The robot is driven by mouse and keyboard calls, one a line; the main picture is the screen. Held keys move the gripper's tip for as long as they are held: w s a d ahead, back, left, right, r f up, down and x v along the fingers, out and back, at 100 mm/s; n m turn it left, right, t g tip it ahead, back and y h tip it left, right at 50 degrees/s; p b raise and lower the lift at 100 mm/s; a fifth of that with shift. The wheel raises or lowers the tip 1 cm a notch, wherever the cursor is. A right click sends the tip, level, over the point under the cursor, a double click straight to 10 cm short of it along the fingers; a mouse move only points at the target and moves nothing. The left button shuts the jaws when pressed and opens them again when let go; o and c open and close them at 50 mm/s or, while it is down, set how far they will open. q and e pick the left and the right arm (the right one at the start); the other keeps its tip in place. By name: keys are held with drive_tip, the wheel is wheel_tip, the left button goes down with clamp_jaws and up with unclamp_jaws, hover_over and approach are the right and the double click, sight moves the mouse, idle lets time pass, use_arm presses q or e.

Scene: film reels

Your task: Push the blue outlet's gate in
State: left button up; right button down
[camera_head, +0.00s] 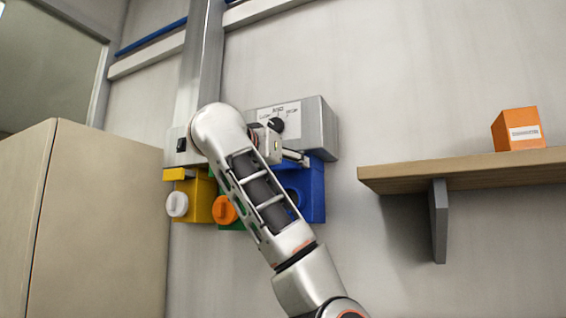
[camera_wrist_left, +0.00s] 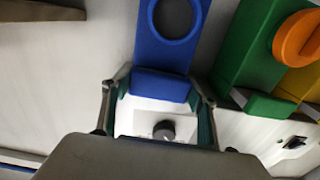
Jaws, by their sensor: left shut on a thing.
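The blue outlet (camera_head: 314,192) hangs under the right end of a grey metal box (camera_head: 319,127) on the wall, partly hidden behind my arm. In the left wrist view the blue outlet (camera_wrist_left: 150,52) has a round ring on its face, and its blue gate (camera_wrist_left: 160,86) is a block across its end. My left gripper (camera_head: 294,157) is at the top of the blue outlet. In the wrist view my left gripper (camera_wrist_left: 159,92) has one finger on each side of the gate and is shut on it. The gate is hidden in the head view. My right gripper is not in view.
A yellow outlet (camera_head: 197,190) with a white knob and a green outlet (camera_wrist_left: 246,48) with an orange knob (camera_head: 224,210) are beside it. The box has a black dial (camera_head: 276,125). A wooden shelf (camera_head: 460,172) with an orange box (camera_head: 518,130) is at right; a cabinet (camera_head: 100,220) at left.

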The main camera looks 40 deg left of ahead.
use_arm(q)
drive_tip(key=o, duration=1.4)
drive_tip(key=shift+r, duration=0.1)
drive_tip(key=shift+c, duration=0.2)
drive_tip(key=shift+o, duration=1.3)
drive_tip(key=shift+w, duration=0.25)
drive_tip(key=shift+w+a, duration=0.1)
drive_tip(key=shift+w, duration=0.05)
drive_tip(key=shift+s, duration=0.35)
drive_tip(key=v, duration=0.7)
